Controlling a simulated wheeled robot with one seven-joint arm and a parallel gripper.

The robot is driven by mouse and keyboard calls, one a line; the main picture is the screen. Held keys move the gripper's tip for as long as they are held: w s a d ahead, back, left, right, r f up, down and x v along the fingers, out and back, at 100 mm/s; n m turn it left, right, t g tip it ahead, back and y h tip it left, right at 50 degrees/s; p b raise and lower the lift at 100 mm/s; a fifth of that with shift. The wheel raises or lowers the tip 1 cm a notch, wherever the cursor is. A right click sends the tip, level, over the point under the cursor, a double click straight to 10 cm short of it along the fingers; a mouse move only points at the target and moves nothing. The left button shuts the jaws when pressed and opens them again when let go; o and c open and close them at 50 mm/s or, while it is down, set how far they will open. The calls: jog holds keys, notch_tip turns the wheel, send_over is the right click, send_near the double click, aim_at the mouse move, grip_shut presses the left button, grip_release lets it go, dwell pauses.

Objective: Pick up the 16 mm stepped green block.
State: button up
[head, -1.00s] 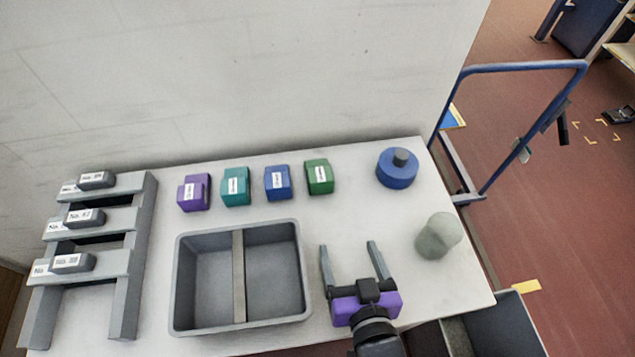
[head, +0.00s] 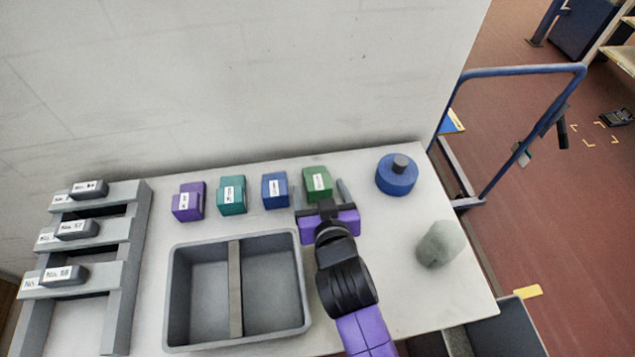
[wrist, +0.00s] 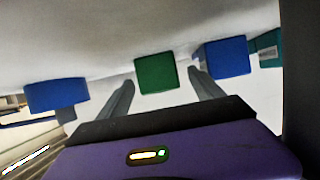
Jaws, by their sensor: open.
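The green stepped block (head: 317,182) stands at the back of the table, at the right end of a row of blocks, with a white label on its front. In the wrist view the green block (wrist: 156,74) lies ahead, between the lines of the two fingers. My gripper (head: 322,190) is open, with one finger on each side of the block's near part. I cannot tell whether a finger touches it. In the wrist view the open fingers (wrist: 160,82) have nothing between them but the block at their tips.
A blue block (head: 275,190) is close on the left, then a teal block (head: 231,195) and a purple block (head: 188,201). A blue round piece (head: 396,177) and a grey-green lump (head: 440,244) are on the right. A grey divided tray (head: 176,300) and a grey rack (head: 125,270) stand left.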

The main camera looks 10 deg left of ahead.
aim_at(318, 183)
jog(key=shift+x, duration=1.8)
jog(key=c, duration=1.5)
